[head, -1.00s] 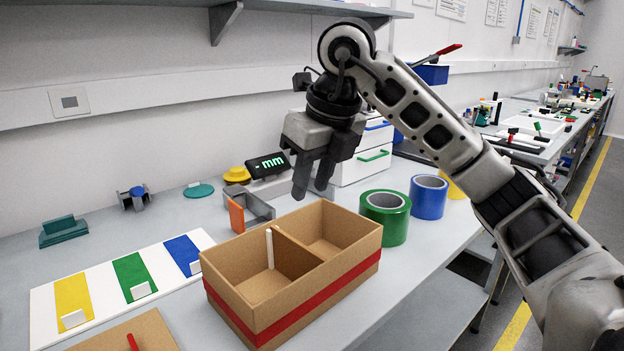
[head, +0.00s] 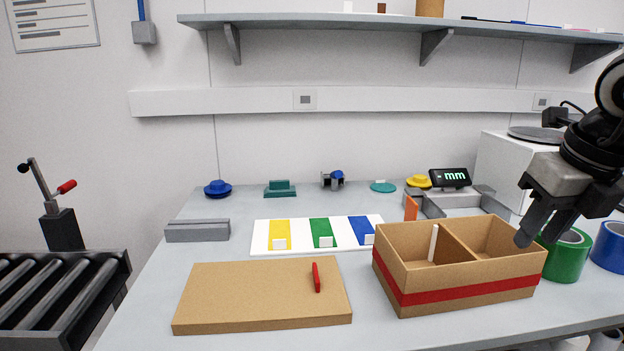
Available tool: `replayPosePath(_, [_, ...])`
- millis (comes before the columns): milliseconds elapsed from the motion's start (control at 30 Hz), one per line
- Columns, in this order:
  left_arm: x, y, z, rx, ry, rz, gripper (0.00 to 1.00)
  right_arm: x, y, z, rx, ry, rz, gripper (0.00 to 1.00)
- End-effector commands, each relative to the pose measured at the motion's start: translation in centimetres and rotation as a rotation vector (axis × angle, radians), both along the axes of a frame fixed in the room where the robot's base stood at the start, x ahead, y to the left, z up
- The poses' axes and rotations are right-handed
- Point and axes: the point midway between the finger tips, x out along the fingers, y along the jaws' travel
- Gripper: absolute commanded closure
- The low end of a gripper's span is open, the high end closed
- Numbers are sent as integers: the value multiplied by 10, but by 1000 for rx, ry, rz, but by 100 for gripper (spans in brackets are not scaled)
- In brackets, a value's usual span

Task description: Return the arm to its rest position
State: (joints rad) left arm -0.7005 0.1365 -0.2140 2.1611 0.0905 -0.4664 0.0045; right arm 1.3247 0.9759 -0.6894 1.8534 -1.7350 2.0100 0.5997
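My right gripper (head: 541,230) is at the right edge of the head view, pointing down and left. Its fingers overlap in this view, so the gap between them is hard to judge; nothing shows held in them. It is above and beside the right end of the divided cardboard box (head: 466,283), in front of the green tape roll (head: 566,257). Most of the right arm is cut off by the picture's edge. My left gripper is out of view.
A cardboard lid (head: 250,296) with a red handle lies front left. Behind it is a white board (head: 263,242) with yellow, green and blue strips. A blue tape roll (head: 608,247) stands far right. A shelf (head: 330,22) runs above. A roller conveyor (head: 60,300) stands left.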

Motion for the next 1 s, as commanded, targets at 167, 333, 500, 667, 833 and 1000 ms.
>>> replayPosePath(167, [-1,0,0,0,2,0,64,2,32,-21,97,28,104,68])
replayPosePath(333, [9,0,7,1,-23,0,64,-1,73,-44,236,59,221,68])
replayPosePath(500, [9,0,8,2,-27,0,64,-13,126,-66,451,105,346,68])
replayPosePath(667, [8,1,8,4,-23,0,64,-40,196,-81,817,173,453,68])
replayPosePath(833, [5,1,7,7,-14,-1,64,-68,260,-64,1455,253,371,68])
replayPosePath(1000, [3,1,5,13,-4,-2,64,-49,258,-56,2040,291,-86,68])
